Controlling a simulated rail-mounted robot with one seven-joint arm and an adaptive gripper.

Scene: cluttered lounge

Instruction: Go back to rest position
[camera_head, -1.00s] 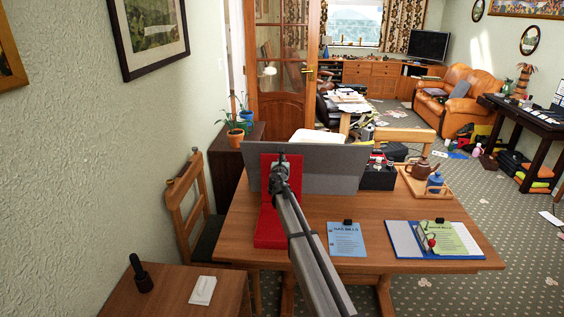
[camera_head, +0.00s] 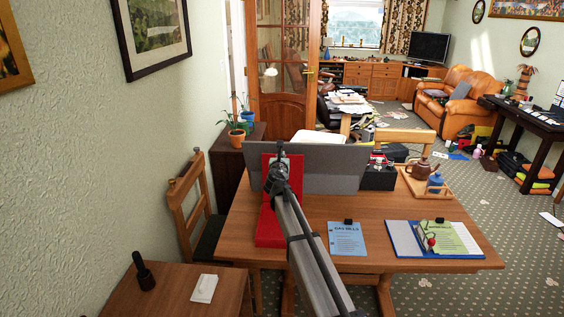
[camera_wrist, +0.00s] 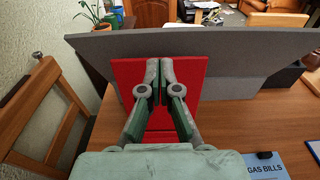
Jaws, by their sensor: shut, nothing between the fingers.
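My gripper (camera_head: 277,163) is at the end of my arm, above the back left part of the wooden table (camera_head: 330,214). In the wrist view my gripper (camera_wrist: 160,77) is shut, its fingers close together with nothing held between them. Behind the fingers is a red object (camera_wrist: 194,82). The same red object (camera_head: 270,229) shows in the head view, with a flat part on the table and an upright part near the grey panel (camera_head: 323,168). My arm hides part of it.
A blue "Gas Bills" sheet (camera_head: 346,240) and a clipboard (camera_head: 455,238) lie on the table. A tray (camera_head: 425,184) with a brown teapot (camera_head: 420,168) stands at the back right. A wooden chair (camera_head: 183,198) is at the left. A side table (camera_head: 180,293) is in front.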

